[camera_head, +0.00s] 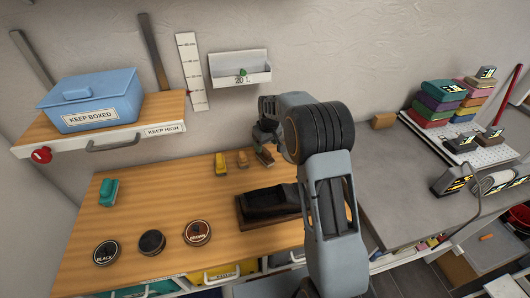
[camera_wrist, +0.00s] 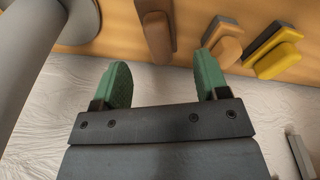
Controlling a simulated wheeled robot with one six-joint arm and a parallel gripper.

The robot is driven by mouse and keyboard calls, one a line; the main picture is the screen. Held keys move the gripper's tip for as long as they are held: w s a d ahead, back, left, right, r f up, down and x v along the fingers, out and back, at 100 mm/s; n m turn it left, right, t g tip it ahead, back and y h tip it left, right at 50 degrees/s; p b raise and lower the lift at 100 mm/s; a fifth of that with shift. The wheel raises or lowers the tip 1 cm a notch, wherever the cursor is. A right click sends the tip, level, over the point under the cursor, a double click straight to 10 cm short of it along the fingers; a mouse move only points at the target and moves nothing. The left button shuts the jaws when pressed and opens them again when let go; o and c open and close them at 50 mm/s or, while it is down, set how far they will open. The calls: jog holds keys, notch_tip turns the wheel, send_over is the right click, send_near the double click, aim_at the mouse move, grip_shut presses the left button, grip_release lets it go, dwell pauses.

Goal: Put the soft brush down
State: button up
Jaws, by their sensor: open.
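A brown brush (camera_head: 264,157) lies on the wooden worktop near the wall, just below my gripper in the head view. It also shows in the wrist view (camera_wrist: 157,36), beyond the gap between my fingertips. My gripper (camera_wrist: 163,84) has its two green fingers spread apart, with nothing between them. An orange brush (camera_head: 242,159) and a yellow brush (camera_head: 221,163) lie to the left of the brown one; both show in the wrist view, orange (camera_wrist: 222,43) and yellow (camera_wrist: 273,51). No label tells which is the soft brush.
A dark shoe (camera_head: 270,203) stands in front of the brushes. Several round tins, one marked BLACK (camera_head: 106,253), and a green brush (camera_head: 108,192) are at the left. A shelf with a blue box (camera_head: 95,98) hangs above. Bare worktop (camera_head: 160,205) lies between.

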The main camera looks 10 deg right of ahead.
aim_at(267, 152)
jog(key=r, duration=0.4)
jog(key=shift+s+d+r, duration=0.1)
jog(key=shift+s+r, duration=0.2)
jog(key=s+r+m, duration=0.1)
jog(key=s+r, duration=0.5)
jog(key=s, duration=0.1)
jog(key=s+r+m+t, duration=0.1)
jog(key=s+m+t, duration=0.1)
jog(key=s, duration=2)
jog(key=shift+r+m, duration=0.4)
jog(key=shift+m, duration=0.4)
jog(key=shift+o, duration=0.4)
jog(key=shift+s, duration=0.1)
